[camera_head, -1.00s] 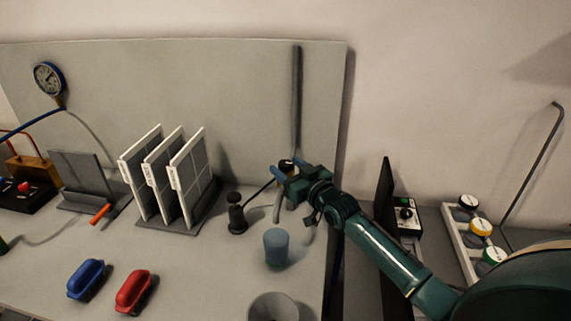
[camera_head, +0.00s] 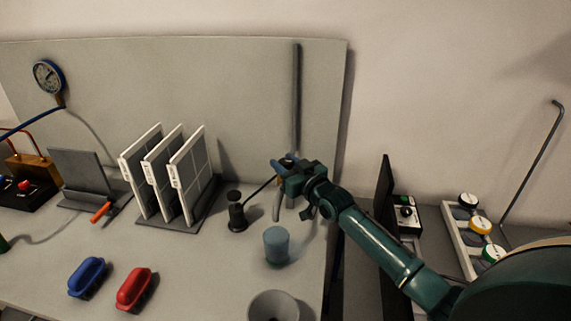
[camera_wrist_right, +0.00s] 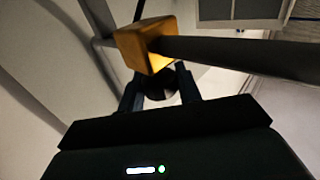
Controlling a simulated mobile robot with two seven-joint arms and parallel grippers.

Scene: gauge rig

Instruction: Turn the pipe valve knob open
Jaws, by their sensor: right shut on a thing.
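The pipe valve has a brass-yellow body (camera_wrist_right: 142,47) on a dark pipe in the right wrist view. Its dark round knob (camera_wrist_right: 159,90) sits below the body, between the fingers of my right gripper (camera_wrist_right: 160,96). The right gripper is shut on the knob. In the head view the right gripper (camera_head: 284,169) is at the lower end of the vertical grey pipe (camera_head: 297,95) on the back panel. The gripper hides most of the valve there. The left gripper is not in view.
A blue cup (camera_head: 276,246) and a black plunger-like object (camera_head: 236,212) stand near the gripper. A rack of white panels (camera_head: 165,224) is to the left. A round gauge (camera_head: 48,77) is at the upper left. A control box (camera_head: 406,214) stands to the right.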

